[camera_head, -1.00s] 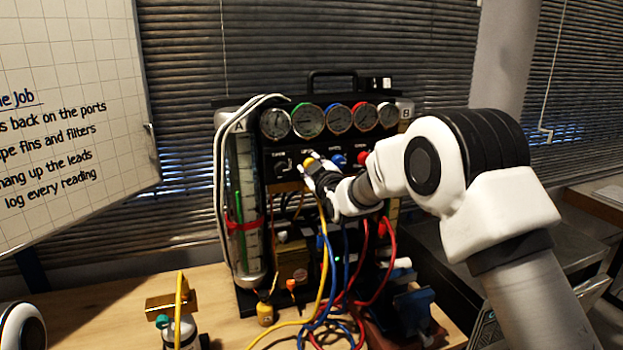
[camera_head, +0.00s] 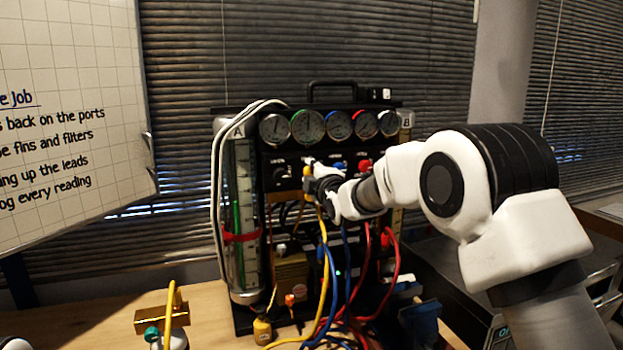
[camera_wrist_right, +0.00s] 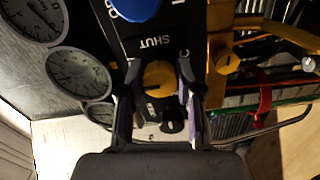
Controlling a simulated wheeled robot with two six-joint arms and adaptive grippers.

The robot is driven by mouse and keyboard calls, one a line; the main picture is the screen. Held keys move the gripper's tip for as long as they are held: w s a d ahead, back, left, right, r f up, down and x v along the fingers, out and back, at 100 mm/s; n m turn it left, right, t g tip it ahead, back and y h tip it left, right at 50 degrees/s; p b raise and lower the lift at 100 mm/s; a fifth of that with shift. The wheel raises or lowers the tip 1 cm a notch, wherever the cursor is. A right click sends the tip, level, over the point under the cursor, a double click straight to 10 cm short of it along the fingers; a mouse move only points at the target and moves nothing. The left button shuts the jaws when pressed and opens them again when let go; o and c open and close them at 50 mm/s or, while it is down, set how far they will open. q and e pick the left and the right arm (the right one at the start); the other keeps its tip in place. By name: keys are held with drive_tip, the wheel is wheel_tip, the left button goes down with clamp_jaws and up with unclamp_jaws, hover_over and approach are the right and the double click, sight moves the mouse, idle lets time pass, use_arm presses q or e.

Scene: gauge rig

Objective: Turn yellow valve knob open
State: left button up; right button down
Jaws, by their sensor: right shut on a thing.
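The yellow valve knob (camera_wrist_right: 160,78) sits between the two fingers of my right gripper (camera_wrist_right: 158,100) in the right wrist view, and the fingers are shut on it. A printed SHUT label shows on the black panel beside the knob. In the head view my right gripper (camera_head: 312,177) is at the panel below the row of gauges, and only a bit of the yellow knob (camera_head: 307,170) shows there. My left gripper is out of view.
A blue knob (camera_head: 338,165) and a red knob (camera_head: 365,166) stand close to the right of my gripper. A black knob (camera_head: 281,171) is to its left. Yellow, blue and red hoses (camera_head: 391,285) hang below. A whiteboard (camera_head: 70,130) stands at left.

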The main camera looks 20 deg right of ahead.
idle(0.5)
drive_tip(key=c, duration=0.8)
unclamp_jaws()
drive_tip(key=shift+w, duration=0.1)
drive_tip(key=shift+o, duration=0.2)
drive_tip(key=s, duration=1.2)
drive_tip(key=shift+d, duration=0.25)
